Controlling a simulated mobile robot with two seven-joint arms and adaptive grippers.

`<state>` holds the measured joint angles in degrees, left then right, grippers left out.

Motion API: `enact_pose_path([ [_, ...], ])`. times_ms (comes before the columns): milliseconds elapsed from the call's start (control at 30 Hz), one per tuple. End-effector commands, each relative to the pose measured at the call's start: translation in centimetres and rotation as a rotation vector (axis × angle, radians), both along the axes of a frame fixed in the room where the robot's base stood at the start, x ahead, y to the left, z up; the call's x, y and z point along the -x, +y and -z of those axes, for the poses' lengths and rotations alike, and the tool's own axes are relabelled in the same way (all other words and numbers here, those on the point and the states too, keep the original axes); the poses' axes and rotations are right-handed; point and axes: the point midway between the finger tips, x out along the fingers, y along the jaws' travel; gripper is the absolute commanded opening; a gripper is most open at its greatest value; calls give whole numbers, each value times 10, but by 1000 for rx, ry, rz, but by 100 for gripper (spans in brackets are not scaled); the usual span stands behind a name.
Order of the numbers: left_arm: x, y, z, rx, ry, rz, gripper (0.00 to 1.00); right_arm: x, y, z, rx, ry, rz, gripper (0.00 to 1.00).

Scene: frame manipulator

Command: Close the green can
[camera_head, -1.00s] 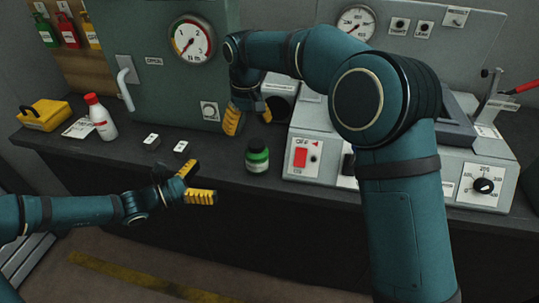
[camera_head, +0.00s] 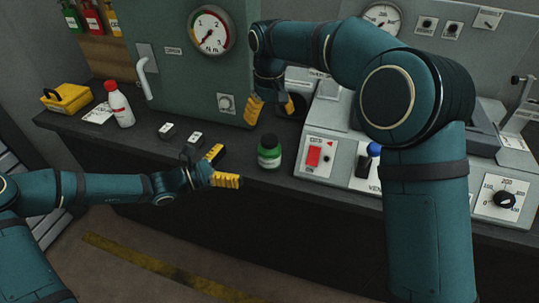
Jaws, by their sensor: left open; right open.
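The green can (camera_head: 269,152) is a small green jar with a pale label and a dark top, standing upright on the dark bench. From this view I cannot tell whether its top is a fitted lid. My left gripper (camera_head: 229,168) has yellow fingertips and is open and empty, left of the can and apart from it, near the bench's front edge. My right gripper (camera_head: 271,106) is open and empty, above and behind the can, pointing down in front of the grey-green cabinet.
A grey control panel (camera_head: 330,145) with a red switch stands right of the can.

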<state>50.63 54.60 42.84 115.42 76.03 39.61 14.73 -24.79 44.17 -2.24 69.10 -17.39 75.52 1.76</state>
Motion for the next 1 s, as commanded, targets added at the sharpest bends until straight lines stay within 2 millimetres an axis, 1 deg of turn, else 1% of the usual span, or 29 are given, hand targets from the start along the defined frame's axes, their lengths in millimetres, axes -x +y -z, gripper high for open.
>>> enact_pose_path([
  [33, -4, -10, -1, 3, 0, 4, 100, 0, 0, 0, 0, 0, 0, 78],
  [100, -9, -21, 0, 2, 0, 4, 100, 0, 0, 0, 0, 0, 0, 78],
  [300, -26, -53, 0, 3, 1, 3, 100, 0, 0, 0, 0, 0, 0, 78],
  [500, -40, -81, 0, 1, 0, 3, 100, 0, 0, 0, 0, 0, 0, 78],
  [700, -48, -97, 0, 0, 0, 2, 100, 0, 0, 0, 0, 0, 0, 78],
  [1000, -51, -101, 0, 0, -1, 1, 100, 0, 0, 0, 0, 0, 0, 78],
])
